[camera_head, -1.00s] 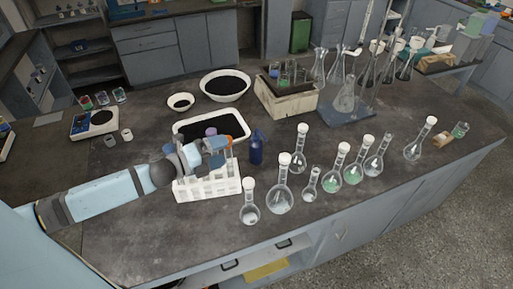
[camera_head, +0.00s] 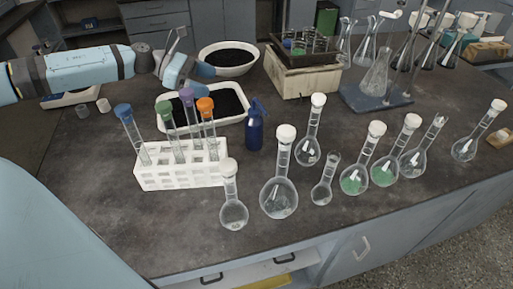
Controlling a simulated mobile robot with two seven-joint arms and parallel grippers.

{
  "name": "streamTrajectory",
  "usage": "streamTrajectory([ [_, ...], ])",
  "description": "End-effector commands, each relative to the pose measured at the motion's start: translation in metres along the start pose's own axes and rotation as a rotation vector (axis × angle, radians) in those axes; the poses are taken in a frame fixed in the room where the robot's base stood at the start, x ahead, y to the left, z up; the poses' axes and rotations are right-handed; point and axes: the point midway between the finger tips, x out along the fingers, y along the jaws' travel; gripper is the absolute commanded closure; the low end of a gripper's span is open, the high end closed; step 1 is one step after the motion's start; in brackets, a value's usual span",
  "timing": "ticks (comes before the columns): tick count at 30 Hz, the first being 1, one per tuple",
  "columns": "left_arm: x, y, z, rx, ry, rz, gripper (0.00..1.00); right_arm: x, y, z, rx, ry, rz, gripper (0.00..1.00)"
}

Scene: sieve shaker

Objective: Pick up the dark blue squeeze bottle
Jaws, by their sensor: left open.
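The dark blue squeeze bottle (camera_head: 254,130) stands upright on the dark bench, right of the black-filled white tray (camera_head: 243,118) and behind the volumetric flasks. My left gripper (camera_head: 203,75) is open, above the back of that tray and in front of the white bowl. It is up and to the left of the bottle and apart from it. Nothing shows in its jaws. My right gripper is not in view.
A white rack (camera_head: 180,178) with several capped test tubes stands left of the bottle. Several flasks (camera_head: 279,195) line the front and right. A beige box (camera_head: 300,80) with a dark rack stands behind. Bench between bottle and box is clear.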

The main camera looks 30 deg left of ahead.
Motion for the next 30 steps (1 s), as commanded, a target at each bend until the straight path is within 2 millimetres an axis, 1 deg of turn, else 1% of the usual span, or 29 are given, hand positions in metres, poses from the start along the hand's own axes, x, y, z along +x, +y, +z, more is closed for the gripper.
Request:
streamTrajectory([
  [1, 0.015, 0.000, -0.036, -0.001, 0.000, 0.000, 0.12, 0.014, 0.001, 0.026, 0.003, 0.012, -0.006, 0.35],
  [3, 0.023, 0.000, -0.055, -0.001, -0.001, 0.001, 0.12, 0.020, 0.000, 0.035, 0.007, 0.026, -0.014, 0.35],
  [6, 0.032, 0.000, -0.076, -0.001, -0.001, 0.001, 0.12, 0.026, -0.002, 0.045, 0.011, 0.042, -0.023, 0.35],
  [9, 0.037, 0.000, -0.089, -0.002, -0.002, 0.001, 0.12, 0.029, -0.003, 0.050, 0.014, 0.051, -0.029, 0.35],
  [12, 0.040, 0.000, -0.093, -0.002, -0.002, 0.001, 0.12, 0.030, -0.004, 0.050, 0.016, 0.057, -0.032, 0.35],
  [17, 0.048, 0.000, -0.092, -0.002, -0.006, 0.002, 0.12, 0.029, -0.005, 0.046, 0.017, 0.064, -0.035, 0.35],
  [20, 0.060, 0.000, -0.091, -0.001, -0.009, 0.001, 0.12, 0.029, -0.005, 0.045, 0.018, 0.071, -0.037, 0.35],
  [30, 0.112, 0.000, -0.091, -0.002, -0.006, 0.001, 0.12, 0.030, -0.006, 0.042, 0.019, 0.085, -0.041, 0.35],
])
